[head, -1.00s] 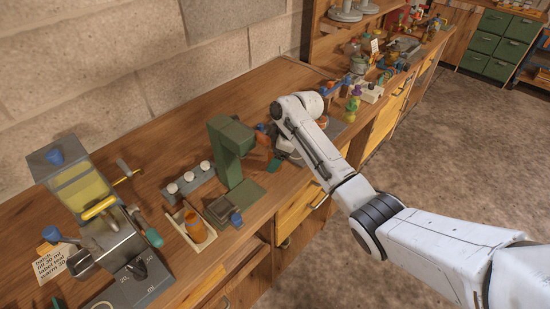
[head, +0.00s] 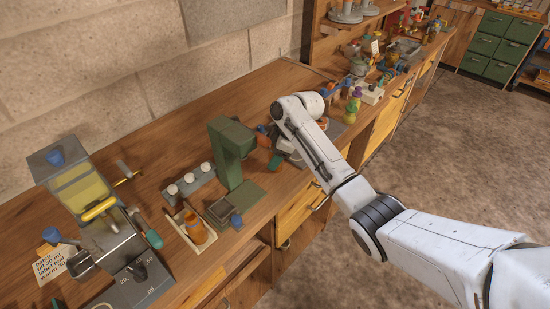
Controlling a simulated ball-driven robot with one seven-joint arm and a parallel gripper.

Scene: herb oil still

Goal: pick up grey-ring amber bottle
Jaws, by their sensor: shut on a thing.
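My gripper (head: 282,147) is at the bench, just right of the green stand, mostly hidden behind my own forearm and wrist. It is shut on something. A small amber-brown shape (head: 263,140) shows at its left side, consistent with an amber bottle, but its ring cannot be made out. Another amber bottle (head: 195,228) stands in a pale tray (head: 177,219) left of the green stand, well away from my gripper. No grey ring can be read on it at this size.
The green stand (head: 231,150) rises close left of my gripper. A grey rack with white knobs (head: 188,181) and a metal press with a yellow panel (head: 85,193) stand further left. Several small coloured items crowd the bench at back right. The floor at right is clear.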

